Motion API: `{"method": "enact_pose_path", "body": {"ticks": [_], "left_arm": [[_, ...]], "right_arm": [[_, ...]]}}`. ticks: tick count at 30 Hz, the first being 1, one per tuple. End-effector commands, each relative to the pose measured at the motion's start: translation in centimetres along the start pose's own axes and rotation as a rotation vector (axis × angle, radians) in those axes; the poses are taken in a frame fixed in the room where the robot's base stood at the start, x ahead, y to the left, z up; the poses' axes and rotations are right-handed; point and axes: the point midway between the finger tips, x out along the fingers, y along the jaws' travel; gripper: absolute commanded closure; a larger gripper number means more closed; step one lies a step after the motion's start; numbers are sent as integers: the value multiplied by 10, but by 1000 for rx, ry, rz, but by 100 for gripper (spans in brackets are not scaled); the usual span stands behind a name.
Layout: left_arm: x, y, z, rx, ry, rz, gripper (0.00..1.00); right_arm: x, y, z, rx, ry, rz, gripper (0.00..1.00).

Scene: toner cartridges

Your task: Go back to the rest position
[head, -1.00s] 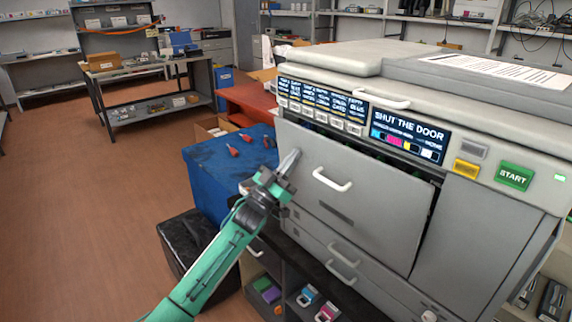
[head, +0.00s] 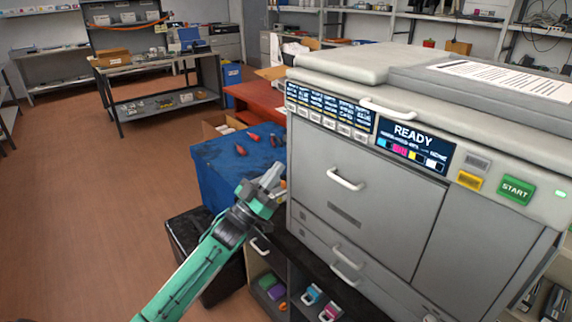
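My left gripper (head: 273,179) is just left of the big grey printer (head: 480,235), in front of the blue cabinet (head: 212,176). It looks empty, and its fingers lie close together; I cannot tell whether they are fully shut. The printer's front door (head: 375,220) is flush in its frame, with a white handle (head: 345,180). The printer's screen (head: 415,142) reads "READY". My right gripper is not in view.
Cartridges in cyan (head: 311,294) and magenta (head: 330,312) sit on the shelf under the printer. A black bin (head: 190,240) stands by the blue cabinet. Red-handled tools (head: 253,136) lie on the cabinet top. The brown floor (head: 70,220) at left is clear.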

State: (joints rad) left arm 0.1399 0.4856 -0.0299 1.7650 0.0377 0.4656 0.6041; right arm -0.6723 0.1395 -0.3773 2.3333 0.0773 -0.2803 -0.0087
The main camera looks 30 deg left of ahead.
Motion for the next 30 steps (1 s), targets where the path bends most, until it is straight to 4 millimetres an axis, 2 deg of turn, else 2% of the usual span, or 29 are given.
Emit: {"method": "enact_pose_path", "body": {"ticks": [13,17,20,23,27,29,30], "left_arm": [[0,0,0,0,0,0,100],[-9,-5,18,1,-40,-27,100],[-33,-15,59,3,-136,-87,100],[-74,-24,116,10,-282,-165,100],[-150,-28,194,20,-506,-261,100],[-186,-24,223,24,-603,-293,100],[-211,-21,241,25,-667,-313,100]], "right_arm": [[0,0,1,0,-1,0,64],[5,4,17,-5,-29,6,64],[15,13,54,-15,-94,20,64],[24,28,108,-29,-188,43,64],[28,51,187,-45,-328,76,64],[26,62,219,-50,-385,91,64],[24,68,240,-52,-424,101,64]]}}
